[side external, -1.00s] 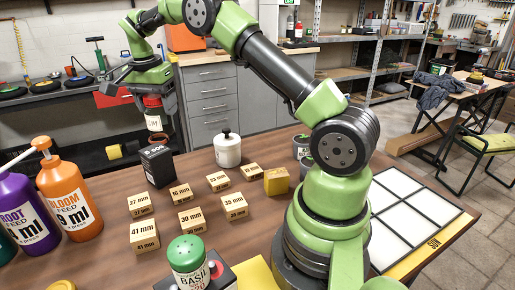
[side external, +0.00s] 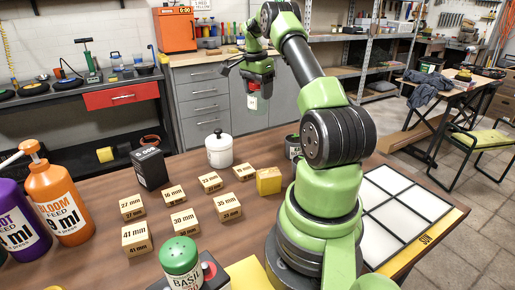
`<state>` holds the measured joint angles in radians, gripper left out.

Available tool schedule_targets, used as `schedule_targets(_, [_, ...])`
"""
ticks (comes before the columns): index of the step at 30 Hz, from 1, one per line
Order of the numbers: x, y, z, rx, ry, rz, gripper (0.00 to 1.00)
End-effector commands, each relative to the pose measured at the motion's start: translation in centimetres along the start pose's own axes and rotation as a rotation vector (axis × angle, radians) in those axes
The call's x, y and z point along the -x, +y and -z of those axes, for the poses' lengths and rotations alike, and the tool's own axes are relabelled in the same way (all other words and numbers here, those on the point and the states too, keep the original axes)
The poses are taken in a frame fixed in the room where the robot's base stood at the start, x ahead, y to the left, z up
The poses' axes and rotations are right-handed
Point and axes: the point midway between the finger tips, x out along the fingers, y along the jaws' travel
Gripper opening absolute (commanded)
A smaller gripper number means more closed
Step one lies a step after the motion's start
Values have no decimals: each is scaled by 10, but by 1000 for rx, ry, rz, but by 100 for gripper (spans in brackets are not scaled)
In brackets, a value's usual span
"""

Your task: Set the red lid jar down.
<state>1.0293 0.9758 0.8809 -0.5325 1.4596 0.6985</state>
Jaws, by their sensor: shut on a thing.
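My gripper (side external: 256,80) is in the upper middle of the side external view, raised above the far side of the bench. It is shut on the red lid jar (side external: 252,102), which hangs below it, upright or nearly so, in front of the grey cabinet. The jar's red lid is mostly hidden by the gripper, and its pale label shows below. The jar is in the air, clear of the wooden table (side external: 110,203).
A white jar (side external: 219,151) with a dark knob stands below and left of the held jar. Several wooden blocks (side external: 184,222), a yellow block (side external: 268,181) and a dark box (side external: 150,168) stand nearby. A dark can (side external: 292,146) is beside my arm. The white grid (side external: 400,215) at right is empty.

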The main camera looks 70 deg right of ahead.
Motion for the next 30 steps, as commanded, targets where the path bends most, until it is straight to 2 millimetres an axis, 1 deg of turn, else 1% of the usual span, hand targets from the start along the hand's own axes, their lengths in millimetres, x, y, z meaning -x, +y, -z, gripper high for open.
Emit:
schedule_targets(1, [-9, 0, -1, 2, -2, -3, 36])
schedule_targets(7, [-34, 0, -5, 1, -2, -2, 36])
schedule_targets(12, [-67, 0, -9, 2, -3, -3, 36])
schedule_targets(15, [-81, 0, -11, 2, -2, 0, 36])
schedule_targets(20, [-93, 0, -12, 1, -2, 1, 36])
schedule_targets(26, [-121, 0, -16, 1, -2, 1, 36])
schedule_targets(30, [-123, -1, -16, 1, 0, 5, 36])
